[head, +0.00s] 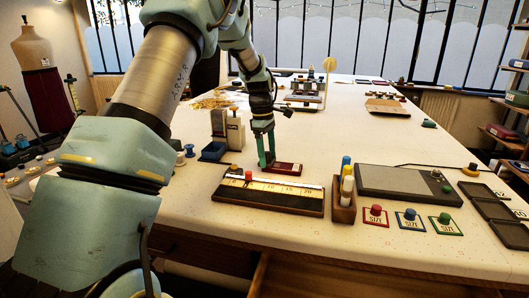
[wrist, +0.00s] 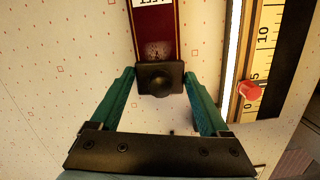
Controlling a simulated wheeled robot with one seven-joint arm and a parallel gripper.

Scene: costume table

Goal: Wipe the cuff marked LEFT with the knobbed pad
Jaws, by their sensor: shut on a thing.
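The dark red cuff (head: 289,169) lies on the table just right of my gripper (head: 266,163). In the wrist view the cuff (wrist: 153,25) runs up to the top edge, with a white label (wrist: 152,2) cut off there and its letters upside down. A pale speckled patch (wrist: 155,50) marks the cuff near the pad. The black knobbed pad (wrist: 160,79) sits between the green fingertips of my gripper (wrist: 160,85), which is shut on it. The pad is over the near end of the cuff; I cannot tell whether it touches the cloth.
A ruler board (head: 270,192) with a red knob lies close in front of the cuff. A wooden holder (head: 344,205) with coloured pegs stands to its right. A grey flat board (head: 405,183) lies further right.

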